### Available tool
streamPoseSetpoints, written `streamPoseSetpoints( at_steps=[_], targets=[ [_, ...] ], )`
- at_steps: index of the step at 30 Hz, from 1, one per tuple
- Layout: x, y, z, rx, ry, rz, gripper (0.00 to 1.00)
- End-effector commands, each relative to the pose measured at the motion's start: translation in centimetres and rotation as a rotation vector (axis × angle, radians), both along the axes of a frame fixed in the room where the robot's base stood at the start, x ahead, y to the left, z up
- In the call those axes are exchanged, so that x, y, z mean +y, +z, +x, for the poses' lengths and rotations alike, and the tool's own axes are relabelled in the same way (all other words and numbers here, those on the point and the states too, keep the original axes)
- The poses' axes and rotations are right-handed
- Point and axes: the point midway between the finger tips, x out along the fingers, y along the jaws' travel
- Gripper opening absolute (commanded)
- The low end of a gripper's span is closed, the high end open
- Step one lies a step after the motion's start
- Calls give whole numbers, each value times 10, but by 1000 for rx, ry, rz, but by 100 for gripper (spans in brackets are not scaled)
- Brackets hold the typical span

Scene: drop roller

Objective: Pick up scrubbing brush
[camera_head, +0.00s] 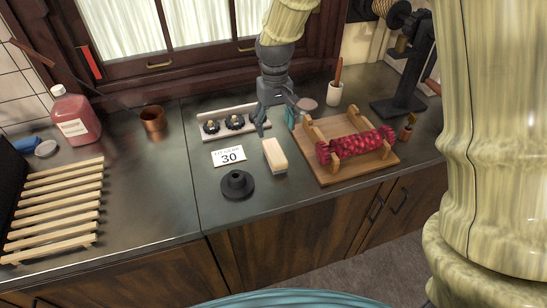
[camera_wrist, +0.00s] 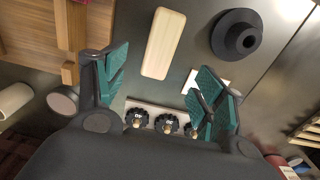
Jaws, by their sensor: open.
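The scrubbing brush (camera_head: 275,155) has a pale wooden block body and lies on the dark counter, between the black round piece and the wooden rack. In the wrist view the brush (camera_wrist: 164,44) lies beyond my fingertips, slightly left of the middle. My gripper (camera_head: 277,122) is above the counter, behind the brush in the head view. In the wrist view my gripper (camera_wrist: 170,85) shows its two teal-padded fingers spread wide with nothing between them. The brush's bristles are mostly hidden under the block.
A wooden rack (camera_head: 376,169) with a red roller (camera_head: 356,143) stands close right of the brush. A black round piece (camera_head: 237,184) and a card marked 30 (camera_head: 229,156) lie left. A strip with black knobs (camera_head: 216,129) is behind. Counter at left-centre is clear.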

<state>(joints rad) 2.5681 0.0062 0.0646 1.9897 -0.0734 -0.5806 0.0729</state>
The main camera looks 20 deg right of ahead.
Motion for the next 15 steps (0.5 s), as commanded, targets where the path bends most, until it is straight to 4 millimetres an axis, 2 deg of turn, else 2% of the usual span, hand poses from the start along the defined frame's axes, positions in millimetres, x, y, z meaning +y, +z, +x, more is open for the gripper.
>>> streamPoseSetpoints(
  at_steps=[15],
  targets=[
    [-5, -52, -2, 2, -8, 0, 70]
  ],
)
